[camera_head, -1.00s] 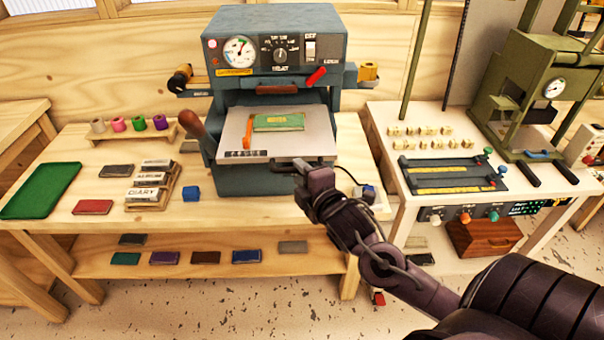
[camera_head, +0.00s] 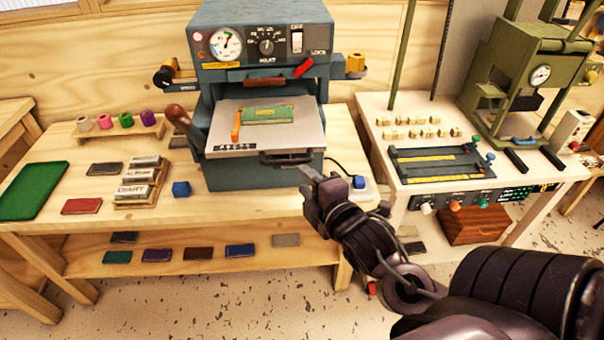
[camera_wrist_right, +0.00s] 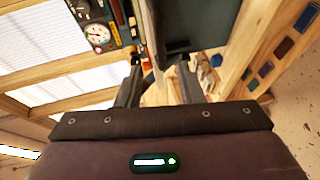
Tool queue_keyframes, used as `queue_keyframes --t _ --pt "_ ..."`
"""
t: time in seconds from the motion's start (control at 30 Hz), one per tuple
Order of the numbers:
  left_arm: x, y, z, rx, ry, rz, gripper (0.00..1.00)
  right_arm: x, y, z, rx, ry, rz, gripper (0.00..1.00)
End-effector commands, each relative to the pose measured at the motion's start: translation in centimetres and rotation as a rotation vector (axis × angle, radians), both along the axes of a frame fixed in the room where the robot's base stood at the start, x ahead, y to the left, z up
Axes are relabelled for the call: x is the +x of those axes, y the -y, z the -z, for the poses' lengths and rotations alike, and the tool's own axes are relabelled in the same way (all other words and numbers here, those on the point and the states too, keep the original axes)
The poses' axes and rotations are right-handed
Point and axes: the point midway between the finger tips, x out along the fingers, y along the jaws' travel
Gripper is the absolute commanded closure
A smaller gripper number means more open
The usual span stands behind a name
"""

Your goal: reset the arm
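My right gripper (camera_head: 308,180) is in front of the blue-grey foil press, just below and right of the front handle (camera_head: 287,158) of its tray. In the right wrist view its two dark fingers stand apart, with no object visible between them (camera_wrist_right: 160,88). The press (camera_head: 262,45) stands on the wooden table. Its pale tray (camera_head: 222,127) carries a green piece (camera_head: 268,114) with a gold mark, beside an orange bar (camera_head: 236,124). My left gripper is not in view.
A small blue block (camera_head: 181,189) and a stack of labelled blocks (camera_head: 137,190) sit left of the press. A green tray (camera_head: 33,191) lies far left. Coloured foil rolls (camera_head: 126,120) stand on a rack. A white side table (camera_head: 372,125) bears a green press (camera_head: 520,75).

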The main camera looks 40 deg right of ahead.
Motion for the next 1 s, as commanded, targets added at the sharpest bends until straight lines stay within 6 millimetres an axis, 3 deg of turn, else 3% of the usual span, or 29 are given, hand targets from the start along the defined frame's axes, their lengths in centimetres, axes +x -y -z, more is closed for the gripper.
queue_keyframes --t 0.67,0.77,0.83,0.97,1.0 --pt "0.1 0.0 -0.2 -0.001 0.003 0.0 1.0 -0.2 0.1 0.5 0.005 -0.007 0.004 0.66" --pt "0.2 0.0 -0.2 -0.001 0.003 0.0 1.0 0.1 0.9 3.1 0.031 -0.041 0.028 0.66" --pt "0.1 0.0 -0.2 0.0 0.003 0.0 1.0 0.4 1.8 6.7 0.068 -0.085 0.057 0.66" --pt "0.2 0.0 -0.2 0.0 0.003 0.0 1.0 0.2 3.9 15.9 0.177 -0.199 0.137 0.66" --pt "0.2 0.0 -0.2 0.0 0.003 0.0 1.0 -0.2 4.4 18.9 0.215 -0.237 0.163 0.66"
